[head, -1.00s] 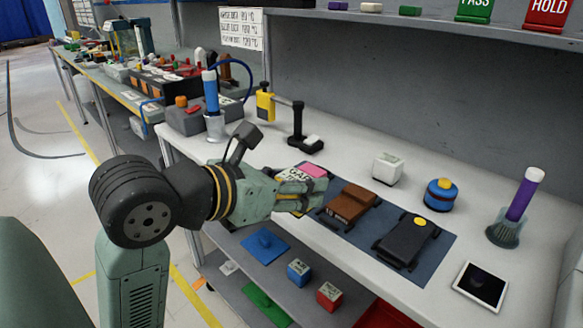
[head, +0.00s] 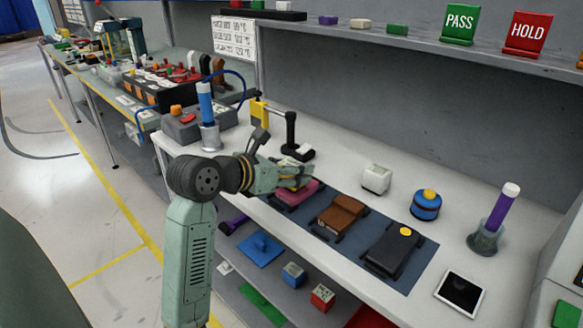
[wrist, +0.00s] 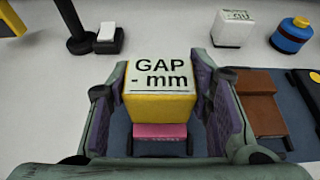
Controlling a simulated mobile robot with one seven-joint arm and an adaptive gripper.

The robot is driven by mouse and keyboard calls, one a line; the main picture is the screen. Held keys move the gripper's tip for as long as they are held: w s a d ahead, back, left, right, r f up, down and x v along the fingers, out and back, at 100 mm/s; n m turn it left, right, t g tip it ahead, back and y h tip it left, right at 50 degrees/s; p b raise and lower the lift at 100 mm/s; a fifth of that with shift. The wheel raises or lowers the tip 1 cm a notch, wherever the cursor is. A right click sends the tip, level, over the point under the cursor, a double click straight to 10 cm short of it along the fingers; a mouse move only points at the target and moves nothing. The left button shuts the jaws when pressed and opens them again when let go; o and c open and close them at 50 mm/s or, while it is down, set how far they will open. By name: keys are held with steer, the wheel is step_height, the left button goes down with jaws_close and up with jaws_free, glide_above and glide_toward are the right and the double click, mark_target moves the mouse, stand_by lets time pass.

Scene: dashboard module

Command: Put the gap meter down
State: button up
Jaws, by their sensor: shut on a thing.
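The gap meter is a yellow block with a white top marked "GAP - mm" (wrist: 160,74). In the wrist view it sits between my two fingers, upright. My gripper (head: 303,178) is shut on it, over the pink module (head: 298,193) at the mat's left end. The pink module also shows below the meter in the wrist view (wrist: 160,132). In the head view the fingers hide most of the meter. I cannot tell the meter's exact height above the table.
A brown module (head: 340,215) and a black module (head: 393,250) share the blue mat (head: 422,253). Behind stand a black stand (head: 292,135), a white cube (head: 375,180) and a blue round pot (head: 426,205). White table lies clear between the stand and cube.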

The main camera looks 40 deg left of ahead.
steer(key=shift+f, duration=0.55)
steer(key=shift+f, duration=0.2)
steer(key=o, duration=1.2)
steer(key=shift+o, duration=0.2)
